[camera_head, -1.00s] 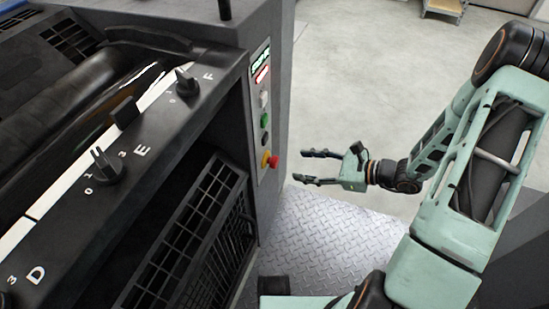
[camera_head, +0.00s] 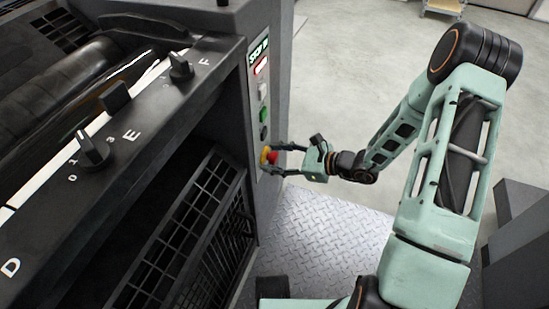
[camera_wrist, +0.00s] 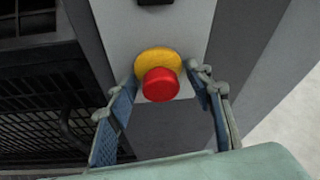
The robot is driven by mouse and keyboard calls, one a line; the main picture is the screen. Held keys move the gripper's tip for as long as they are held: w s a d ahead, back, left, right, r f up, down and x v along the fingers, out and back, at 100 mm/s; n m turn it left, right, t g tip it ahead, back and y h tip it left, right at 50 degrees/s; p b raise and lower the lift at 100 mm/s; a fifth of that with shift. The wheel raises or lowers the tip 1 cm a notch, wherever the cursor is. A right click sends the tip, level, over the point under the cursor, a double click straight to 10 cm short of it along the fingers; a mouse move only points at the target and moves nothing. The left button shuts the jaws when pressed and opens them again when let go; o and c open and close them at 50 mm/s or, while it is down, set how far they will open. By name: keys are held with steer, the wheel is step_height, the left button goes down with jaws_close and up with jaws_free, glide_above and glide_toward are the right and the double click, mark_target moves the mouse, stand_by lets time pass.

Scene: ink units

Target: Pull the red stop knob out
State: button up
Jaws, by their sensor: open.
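The red stop knob (camera_head: 272,157) sits on a yellow collar (camera_head: 265,154) at the lower end of the control panel on the machine's side. My gripper (camera_head: 282,159) is open, with one finger above and one below the knob in the head view. In the wrist view my gripper (camera_wrist: 160,92) has a finger on each side, with gaps to the knob. I cannot see either finger touching it.
A green button (camera_head: 263,114), a white button (camera_head: 262,91) and lit signs (camera_head: 259,58) are on the panel above the knob. The machine's black ledge with dials (camera_head: 115,120) is at left. A tread-plate step (camera_head: 320,235) lies below.

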steer(key=shift+c, duration=0.3)
jaws_close()
steer(key=shift+s+d+f, duration=0.1)
steer(key=shift+s+d, duration=0.1)
steer(key=shift+d, duration=0.3)
steer(key=shift+s+d, duration=0.15)
steer(key=shift+d, duration=0.3)
steer(key=shift+o, duration=0.3)
jaws_free()
steer(key=v, duration=1.2)
